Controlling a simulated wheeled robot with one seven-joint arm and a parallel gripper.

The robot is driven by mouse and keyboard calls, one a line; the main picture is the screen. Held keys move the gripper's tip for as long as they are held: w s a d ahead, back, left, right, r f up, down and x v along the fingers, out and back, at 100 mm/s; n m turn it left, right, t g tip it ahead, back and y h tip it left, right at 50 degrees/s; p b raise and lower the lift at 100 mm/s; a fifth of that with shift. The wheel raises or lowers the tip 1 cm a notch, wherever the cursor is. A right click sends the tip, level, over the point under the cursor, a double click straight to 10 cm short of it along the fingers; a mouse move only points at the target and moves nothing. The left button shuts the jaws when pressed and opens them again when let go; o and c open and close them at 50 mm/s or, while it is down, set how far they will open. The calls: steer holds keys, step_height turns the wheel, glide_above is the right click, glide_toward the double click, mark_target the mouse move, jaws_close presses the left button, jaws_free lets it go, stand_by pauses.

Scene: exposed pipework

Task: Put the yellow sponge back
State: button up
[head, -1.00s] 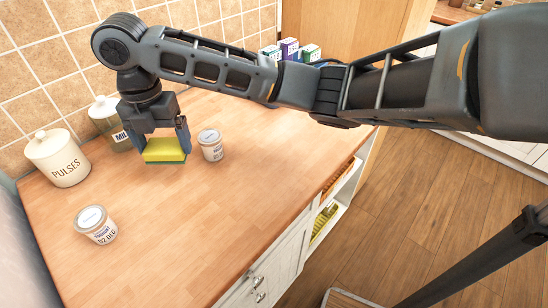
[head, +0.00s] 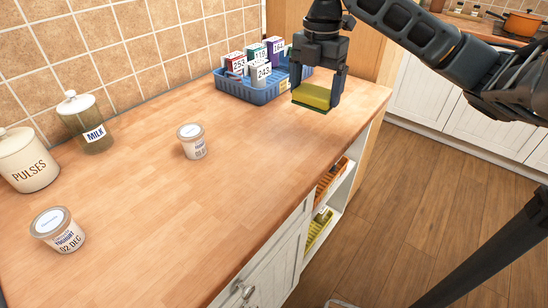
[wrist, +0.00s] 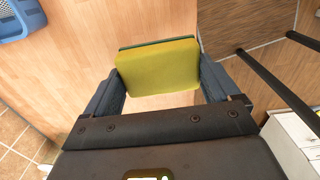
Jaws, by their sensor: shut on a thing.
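The yellow sponge (head: 313,96) has a green underside. My gripper (head: 318,88) is shut on it and holds it above the right part of the wooden counter, near its front edge. In the wrist view the sponge (wrist: 158,68) sits between the two fingers, with the counter below it. An open shelf under the counter holds an orange basket (head: 330,181) and, below that, a yellow-green container (head: 319,230); their contents are too small to tell.
A blue basket (head: 250,92) of numbered cartons stands just left of my gripper. A yoghurt pot (head: 192,141), another yoghurt pot (head: 58,231), a milk jar (head: 86,124) and a pulses jar (head: 24,160) stand further left. The middle of the counter (head: 200,210) is clear.

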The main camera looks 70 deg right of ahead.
steer(key=shift+s+d+m, duration=0.25)
steer(key=shift+s+m, duration=0.05)
steer(key=shift+s, duration=0.85)
steer(key=w+a+f, duration=0.2)
steer(key=w, duration=0.1)
steer(key=w+a+f+p, duration=0.1)
steer(key=w+a+f, duration=0.1)
steer(key=w, duration=0.1)
steer(key=w+a+f, duration=0.2)
steer(key=w+f, duration=0.1)
steer(key=shift+a+p, duration=0.25)
steer(key=shift+p, duration=0.1)
steer(key=shift+w+f, duration=0.1)
steer(key=shift+f, duration=1.95)
steer(key=shift+f, duration=0.1)
steer(key=o, duration=0.7)
steer(key=shift+o, duration=0.2)
